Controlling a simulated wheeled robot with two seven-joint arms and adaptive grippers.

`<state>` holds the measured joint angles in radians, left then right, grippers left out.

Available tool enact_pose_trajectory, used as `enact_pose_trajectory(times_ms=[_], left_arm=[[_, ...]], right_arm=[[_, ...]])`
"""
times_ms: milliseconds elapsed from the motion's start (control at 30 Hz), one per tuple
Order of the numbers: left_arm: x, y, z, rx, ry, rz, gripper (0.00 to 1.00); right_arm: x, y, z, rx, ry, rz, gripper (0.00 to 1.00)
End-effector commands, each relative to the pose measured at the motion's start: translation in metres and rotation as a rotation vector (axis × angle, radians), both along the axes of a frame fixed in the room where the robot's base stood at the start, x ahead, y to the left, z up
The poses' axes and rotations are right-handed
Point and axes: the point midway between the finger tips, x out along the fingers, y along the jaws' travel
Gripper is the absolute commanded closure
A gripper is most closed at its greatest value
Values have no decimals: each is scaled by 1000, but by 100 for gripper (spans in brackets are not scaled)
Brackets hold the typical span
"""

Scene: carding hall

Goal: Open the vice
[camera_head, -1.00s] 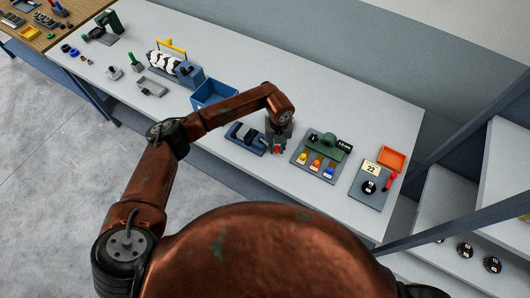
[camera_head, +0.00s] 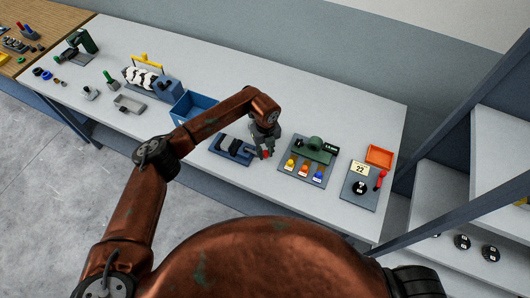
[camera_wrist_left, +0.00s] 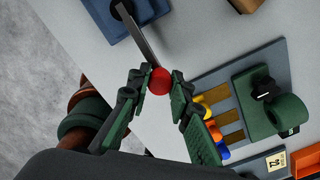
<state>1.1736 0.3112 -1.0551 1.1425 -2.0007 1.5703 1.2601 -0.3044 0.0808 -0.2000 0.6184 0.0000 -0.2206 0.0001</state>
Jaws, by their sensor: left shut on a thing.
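The vice (camera_head: 231,150) is a blue base with dark jaws on the bench, left of my left gripper. A corner of its blue base (camera_wrist_left: 88,8) shows at the top of the left wrist view. A flat grey bar (camera_wrist_left: 139,36) runs from it to a red ball knob (camera_wrist_left: 159,81). My left gripper (camera_head: 264,153) is shut on the red knob; in the left wrist view its fingertips (camera_wrist_left: 160,84) lie on either side of the ball. The gap between the jaws is too small to judge. My right gripper is not in view.
Right of the gripper stands a panel (camera_head: 285,168) with a green device and yellow, orange and blue knobs. Beyond it are a dial panel (camera_head: 354,193) and an orange tray (camera_head: 380,156). A blue bin (camera_head: 194,107) stands behind the vice. A shelf rack (camera_head: 430,222) is at right.

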Motion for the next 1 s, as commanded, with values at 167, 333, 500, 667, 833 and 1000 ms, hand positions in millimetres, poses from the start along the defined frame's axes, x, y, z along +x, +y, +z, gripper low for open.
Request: enact_pose_trajectory(times_ms=[167, 333, 500, 667, 833, 1000], left_arm=[[2, -1, 2, -6, -6, 0, 71], [1, 0, 1, -3, -3, 0, 63], [1, 0, 1, -2, -3, 0, 63], [1, 0, 8, -3, -3, 0, 63], [2, -1, 37, -4, -5, -2, 63], [2, 0, 74, -2, -7, -1, 63]], right_arm=[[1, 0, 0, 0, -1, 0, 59], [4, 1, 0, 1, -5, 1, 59], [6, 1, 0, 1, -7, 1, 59], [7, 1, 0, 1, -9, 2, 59], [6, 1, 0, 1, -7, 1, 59], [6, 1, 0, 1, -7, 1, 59]])
